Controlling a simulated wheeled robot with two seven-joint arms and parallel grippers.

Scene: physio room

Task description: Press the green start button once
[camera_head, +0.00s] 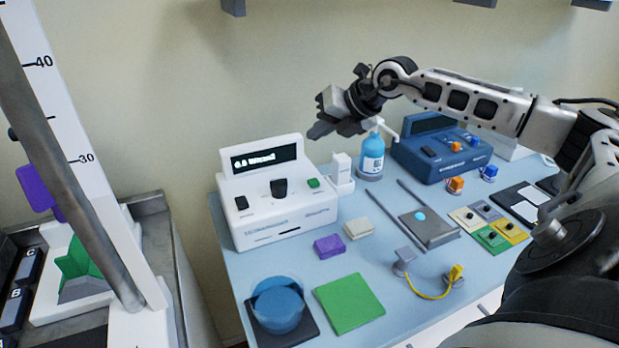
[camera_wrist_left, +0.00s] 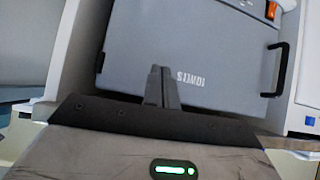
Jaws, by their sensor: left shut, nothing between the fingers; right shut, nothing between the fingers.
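The green start button (camera_head: 313,183) is a small raised square on the right of the sloped front of a white device (camera_head: 285,222). The device has a lit display, a black knob in the middle and a black switch at left. My right gripper (camera_head: 317,131) is shut and empty, in the air above and a little right of the device, apart from the button. My left gripper (camera_wrist_left: 162,86) shows only in the left wrist view. It is shut and empty in front of a grey box (camera_wrist_left: 215,50) with upside-down lettering.
A blue pump bottle (camera_head: 371,158) and a dark blue device (camera_head: 436,152) stand right of the white device. A purple block (camera_head: 328,246), a green square (camera_head: 349,303) and a blue round container (camera_head: 278,306) lie in front. A wall is behind the table.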

